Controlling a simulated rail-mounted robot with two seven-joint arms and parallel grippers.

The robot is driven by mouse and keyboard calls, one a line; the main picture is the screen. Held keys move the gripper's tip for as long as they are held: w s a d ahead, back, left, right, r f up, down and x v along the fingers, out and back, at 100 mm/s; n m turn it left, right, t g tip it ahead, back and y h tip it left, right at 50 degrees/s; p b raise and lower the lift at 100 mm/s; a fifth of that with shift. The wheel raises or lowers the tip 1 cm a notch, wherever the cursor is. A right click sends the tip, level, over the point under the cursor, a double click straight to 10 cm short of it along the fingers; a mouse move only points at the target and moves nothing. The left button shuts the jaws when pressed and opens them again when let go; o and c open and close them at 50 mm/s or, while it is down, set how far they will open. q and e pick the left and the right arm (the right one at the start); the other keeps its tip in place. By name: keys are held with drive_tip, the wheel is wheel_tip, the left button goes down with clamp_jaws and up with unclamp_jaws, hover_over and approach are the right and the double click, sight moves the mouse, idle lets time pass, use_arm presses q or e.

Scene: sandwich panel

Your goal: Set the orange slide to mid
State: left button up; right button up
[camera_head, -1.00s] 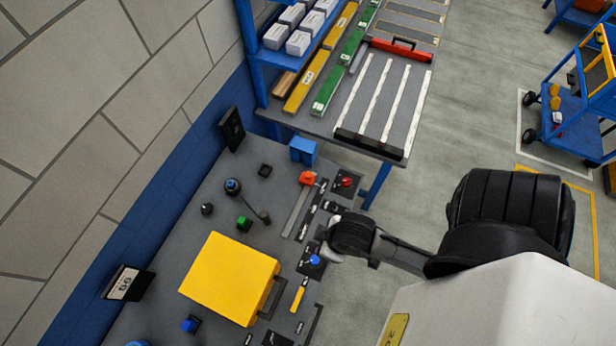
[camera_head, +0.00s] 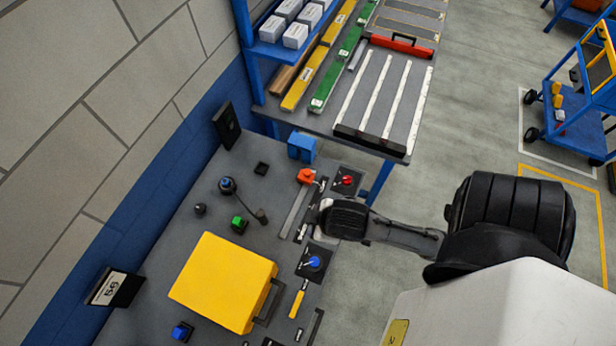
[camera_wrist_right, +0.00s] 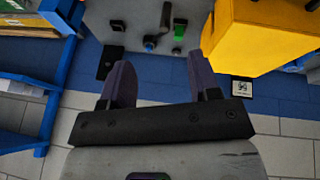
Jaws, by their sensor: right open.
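The orange slide (camera_head: 305,176) is a small orange knob at the far end of a light grey straight track (camera_head: 293,212) on the panel. The track runs from the knob toward the near side. My right gripper (camera_head: 320,218) is over the panel's right part, nearer than the knob and just right of the track, apart from the knob. In the right wrist view the gripper (camera_wrist_right: 163,85) is open, with two dark fingers and nothing between them. I cannot make out the orange knob in that view. My left gripper is not in view.
A big yellow box (camera_head: 222,283) stands on the panel, left of the gripper. Near it are a green button (camera_head: 239,224), a black lever (camera_head: 248,208), a red knob (camera_head: 347,180), a blue knob (camera_head: 314,263) and a yellow handle (camera_head: 297,303). A workbench (camera_head: 366,108) lies beyond.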

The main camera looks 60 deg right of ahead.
sight(308, 172)
drive_tip(key=w+d+f+n+h+b, duration=0.2)
drive_tip(key=w+d+f+b, duration=0.3)
drive_tip(key=d, duration=0.3)
drive_tip(key=w+d+f+n+h+b, duration=0.2)
drive_tip(key=w+d+f+n+b, duration=0.15)
drive_tip(key=d+b, duration=0.4)
drive_tip(key=d+f+g+b, duration=0.2)
drive_tip(key=d+g+b, duration=0.15)
drive_tip(key=d, duration=1.25)
drive_tip(key=w+a+n+t+y, duration=0.1)
drive_tip(key=w+a+t+y, duration=0.15)
drive_tip(key=a+y, duration=0.45)
use_arm(q)
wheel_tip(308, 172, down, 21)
drive_tip(key=b, duration=0.2)
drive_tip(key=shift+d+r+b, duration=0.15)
drive_tip(key=shift+b, duration=0.2)
use_arm(e)
drive_tip(key=shift+g+y, duration=0.4)
drive_tip(key=shift+y, duration=0.4)
drive_tip(key=x, duration=0.4)
drive_tip(key=d+x, duration=0.1)
drive_tip(key=x, duration=0.3)
drive_tip(key=d+x, duration=0.1)
drive_tip(key=x, duration=0.2)
drive_tip(key=shift+w+d+f, duration=0.1)
drive_tip(key=shift+w+f, duration=0.4)
drive_tip(key=shift+f, duration=0.15)
drive_tip(key=shift+w+f, duration=0.1)
drive_tip(key=shift+f, duration=0.4)
